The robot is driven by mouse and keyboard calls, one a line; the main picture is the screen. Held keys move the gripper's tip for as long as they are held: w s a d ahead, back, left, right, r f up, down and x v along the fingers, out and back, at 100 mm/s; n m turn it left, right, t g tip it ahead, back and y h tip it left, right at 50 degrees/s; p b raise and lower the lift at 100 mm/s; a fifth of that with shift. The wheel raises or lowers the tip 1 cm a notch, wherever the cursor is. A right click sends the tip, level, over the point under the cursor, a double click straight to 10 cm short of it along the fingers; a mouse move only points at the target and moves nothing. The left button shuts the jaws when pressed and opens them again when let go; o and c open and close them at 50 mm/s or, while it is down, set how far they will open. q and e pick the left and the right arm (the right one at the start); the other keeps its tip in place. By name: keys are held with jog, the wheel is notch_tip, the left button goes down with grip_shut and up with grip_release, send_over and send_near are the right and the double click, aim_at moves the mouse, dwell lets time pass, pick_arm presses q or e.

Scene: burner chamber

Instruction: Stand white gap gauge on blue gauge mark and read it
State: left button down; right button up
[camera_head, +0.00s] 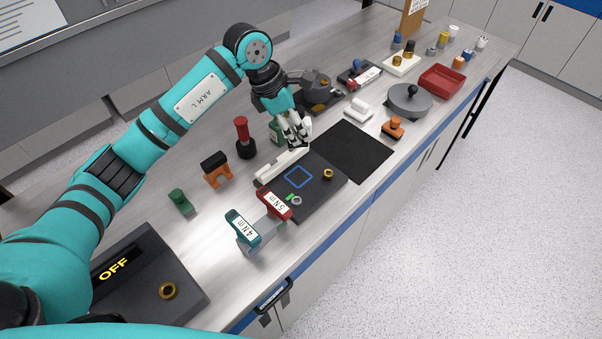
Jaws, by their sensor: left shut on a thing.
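The blue gauge mark (287,180) is a blue square outline on a dark plate (318,202) near the middle of the bench. The mark is bare. My left gripper (299,143) is just behind the plate, pointing down, and shut on a white piece (307,126), which looks like the white gap gauge. The fingers hide part of it. A long white bar (277,168) lies along the plate's back edge, below the fingers; I cannot tell whether it joins the held piece. My right gripper is not in view.
Red (274,204) and teal (243,229) torque-labelled tools stand at the plate's front left. A brass ring (328,174) sits on the plate. An orange block (216,170) and a red-handled tool (242,132) stand left. A black mat (352,150) to the right is clear.

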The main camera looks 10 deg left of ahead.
pick_arm(q)
notch_tip(320, 180, down, 3)
jog(key=b, duration=0.2)
jog(key=shift+s+f+b, duration=0.1)
jog(key=shift+s+b, duration=0.05)
jog(key=shift+b, duration=0.2)
jog(key=shift+f, duration=0.3)
notch_tip(320, 180, down, 5)
jog(key=shift+f+p, duration=0.1)
jog(key=shift+p, duration=0.95)
jog(key=f+p, duration=0.1)
jog(key=f, duration=0.3)
jog(key=shift+w+f, duration=0.2)
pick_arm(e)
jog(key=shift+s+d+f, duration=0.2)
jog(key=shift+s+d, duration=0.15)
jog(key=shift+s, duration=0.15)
pick_arm(q)
jog(key=shift+f, duration=0.1)
jog(key=shift+f, duration=0.15)
jog(key=c, duration=1)
grip_release()
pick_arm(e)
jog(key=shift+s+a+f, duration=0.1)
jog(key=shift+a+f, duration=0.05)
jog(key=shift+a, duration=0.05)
